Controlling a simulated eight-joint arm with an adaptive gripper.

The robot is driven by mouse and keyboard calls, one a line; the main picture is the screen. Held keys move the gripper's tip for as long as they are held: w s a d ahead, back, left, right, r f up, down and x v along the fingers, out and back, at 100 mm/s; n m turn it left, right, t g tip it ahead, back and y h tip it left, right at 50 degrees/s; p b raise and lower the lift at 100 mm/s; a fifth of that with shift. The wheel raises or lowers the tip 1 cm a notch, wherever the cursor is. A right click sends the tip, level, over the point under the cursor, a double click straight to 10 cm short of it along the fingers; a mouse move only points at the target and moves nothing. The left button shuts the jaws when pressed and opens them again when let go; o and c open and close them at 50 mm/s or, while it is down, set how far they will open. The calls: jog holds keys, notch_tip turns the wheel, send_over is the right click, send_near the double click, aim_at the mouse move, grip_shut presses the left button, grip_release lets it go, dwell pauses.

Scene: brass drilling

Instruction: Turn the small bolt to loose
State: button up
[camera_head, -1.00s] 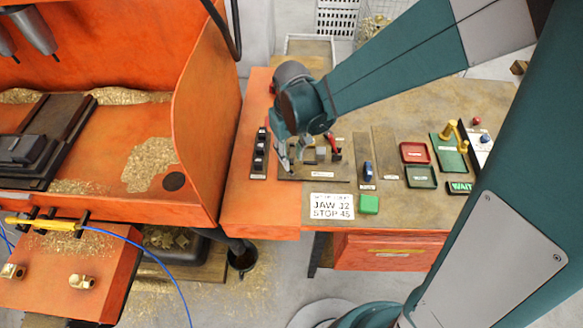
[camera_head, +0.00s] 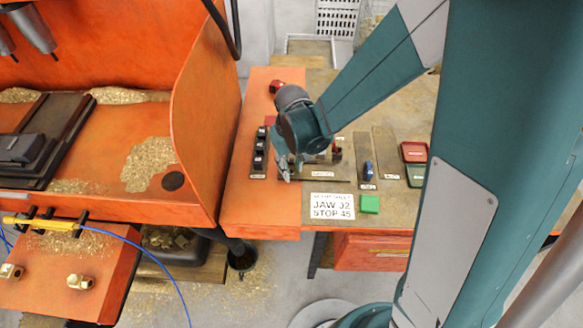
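My gripper (camera_head: 287,166) points down at the left part of the workbench, over the left end of a dark flat plate (camera_head: 330,181) with small parts on it. It is seen small and partly from behind, so I cannot tell whether its fingers are open or shut, or whether they touch anything. I cannot make out the small bolt. A small red part (camera_head: 337,154) stands just right of my wrist. A blue upright part (camera_head: 367,170) stands on a narrow labelled strip further right.
A black row of blocks (camera_head: 259,153) stands left of my gripper. A red object (camera_head: 277,86) lies behind my wrist. A white sign (camera_head: 332,206) reads "JAW 12 STOP 45", beside a green block (camera_head: 369,204). Red (camera_head: 414,152) and green (camera_head: 415,175) trays are at right. The orange machine wall (camera_head: 205,110) rises at left.

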grip_shut()
jog(key=shift+n+b, duration=0.35)
jog(key=shift+n, duration=0.15)
jog(key=n+b, duration=0.2)
jog(key=n, duration=0.2)
jog(key=shift+f, duration=0.1)
jog(key=n+b, duration=0.2)
jog(key=n, duration=0.4)
dwell(0.3)
dwell(0.5)
